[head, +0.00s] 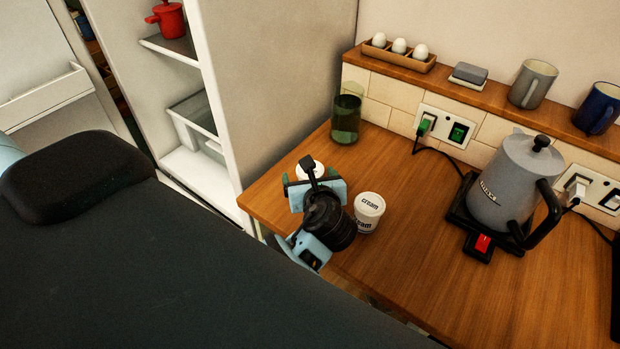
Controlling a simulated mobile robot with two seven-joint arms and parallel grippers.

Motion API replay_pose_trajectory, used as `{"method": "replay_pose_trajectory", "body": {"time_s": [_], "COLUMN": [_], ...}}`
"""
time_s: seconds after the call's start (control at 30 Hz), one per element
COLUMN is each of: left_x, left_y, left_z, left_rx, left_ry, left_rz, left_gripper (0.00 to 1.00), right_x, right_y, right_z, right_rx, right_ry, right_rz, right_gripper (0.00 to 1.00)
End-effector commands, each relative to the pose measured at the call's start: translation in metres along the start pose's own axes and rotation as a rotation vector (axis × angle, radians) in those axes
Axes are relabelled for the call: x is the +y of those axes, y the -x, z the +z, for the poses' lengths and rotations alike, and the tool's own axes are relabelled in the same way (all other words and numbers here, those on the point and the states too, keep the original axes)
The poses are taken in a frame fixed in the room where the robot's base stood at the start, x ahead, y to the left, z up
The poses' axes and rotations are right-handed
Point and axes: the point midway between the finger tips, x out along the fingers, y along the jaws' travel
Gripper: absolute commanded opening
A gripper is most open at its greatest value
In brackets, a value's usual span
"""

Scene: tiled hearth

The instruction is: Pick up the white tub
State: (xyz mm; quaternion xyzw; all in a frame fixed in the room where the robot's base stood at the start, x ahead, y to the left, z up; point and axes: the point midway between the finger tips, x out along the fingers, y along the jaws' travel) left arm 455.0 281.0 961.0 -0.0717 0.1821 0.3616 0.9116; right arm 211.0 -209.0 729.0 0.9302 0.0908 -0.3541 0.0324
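A white tub (369,208) marked "cream" on its lid and side stands upright on the wooden counter. A second white round-topped thing (308,169) is just beyond my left gripper (316,181), which hides its lower part; I cannot tell exactly what it is. The gripper's two dark green fingertips are spread apart on either side of this second white thing, and I see no contact. The cream tub stands to the right of the gripper and its black wrist, close beside them. My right gripper is not in view.
A green glass (345,119) stands behind the gripper. A grey kettle (507,188) sits on its base to the right. A ledge holds an egg tray (399,60), a grey mug (532,84) and a blue mug (598,108). White shelving (197,177) stands left. The counter's front middle is clear.

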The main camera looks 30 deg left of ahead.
Motion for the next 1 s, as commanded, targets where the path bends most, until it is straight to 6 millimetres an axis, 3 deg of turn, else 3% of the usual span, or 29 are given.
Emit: {"method": "replay_pose_trajectory", "body": {"time_s": [0.13,0.43,0.77,1.0], "left_x": [-0.002,-0.007,-0.007,-0.007], "left_y": [-0.008,-0.046,-0.052,-0.051], "left_z": [0.001,0.004,0.003,0.003], "left_rx": [-0.001,-0.001,0.0,0.0], "left_ry": [0.0,0.0,0.001,0.001], "left_rz": [0.001,0.0,-0.001,-0.001], "left_gripper": [0.84,0.84,0.84,0.53], "right_x": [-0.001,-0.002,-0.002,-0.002], "right_y": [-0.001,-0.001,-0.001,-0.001], "right_z": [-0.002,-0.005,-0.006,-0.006], "right_rx": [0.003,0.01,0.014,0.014], "right_ry": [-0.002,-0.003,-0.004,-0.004], "right_rz": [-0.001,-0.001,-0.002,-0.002], "right_gripper": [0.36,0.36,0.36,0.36]}}
